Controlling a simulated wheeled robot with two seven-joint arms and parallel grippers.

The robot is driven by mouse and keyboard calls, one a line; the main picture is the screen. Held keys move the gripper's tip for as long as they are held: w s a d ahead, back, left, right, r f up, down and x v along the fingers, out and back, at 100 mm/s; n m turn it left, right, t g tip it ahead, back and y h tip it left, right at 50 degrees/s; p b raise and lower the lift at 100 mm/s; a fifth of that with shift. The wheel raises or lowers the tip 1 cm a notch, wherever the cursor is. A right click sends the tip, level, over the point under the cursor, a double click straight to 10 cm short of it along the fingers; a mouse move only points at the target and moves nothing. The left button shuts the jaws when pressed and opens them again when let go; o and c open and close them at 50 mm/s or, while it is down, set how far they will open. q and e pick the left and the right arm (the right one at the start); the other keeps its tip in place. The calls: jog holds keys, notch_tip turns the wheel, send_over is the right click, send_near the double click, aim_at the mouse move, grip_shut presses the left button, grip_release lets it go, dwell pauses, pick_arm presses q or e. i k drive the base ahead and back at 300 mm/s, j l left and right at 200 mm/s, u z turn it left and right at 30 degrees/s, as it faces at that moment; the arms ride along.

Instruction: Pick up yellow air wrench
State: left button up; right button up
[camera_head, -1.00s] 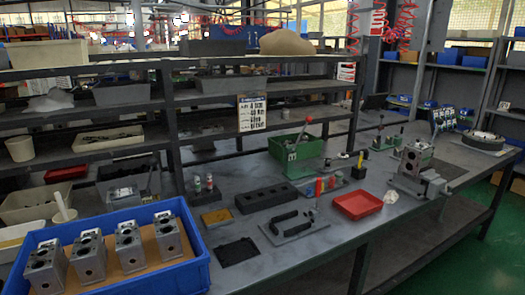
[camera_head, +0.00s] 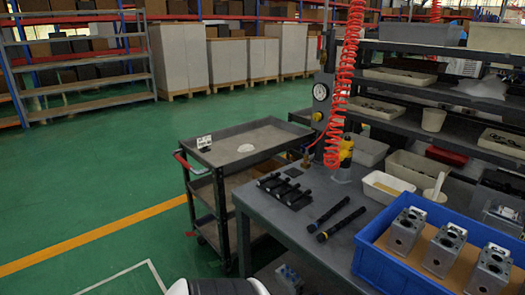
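The yellow air wrench (camera_head: 346,151) stands upright near the back left corner of the workbench, by the foot of a grey post. A red coiled hose (camera_head: 347,80) comes down from above to its top. Its lower part appears to rest on or in a light holder, but I cannot tell which. A white and black piece of what looks like my own arm shows at the bottom edge. Neither of my grippers is in view.
The workbench (camera_head: 300,222) carries several black tools (camera_head: 284,190), two dark bars (camera_head: 337,217) and a blue tray (camera_head: 362,262) with metal valve blocks (camera_head: 441,250). A grey cart (camera_head: 198,166) stands left of the bench. Shelves with bins rise behind. Green floor is open at left.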

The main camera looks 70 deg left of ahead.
aim_at(346, 150)
jog(key=u, duration=1.8)
jog(key=k+j+u, duration=0.15)
jog(key=j, duration=0.15)
jog(key=j+u, duration=0.15)
jog(key=j, duration=0.15)
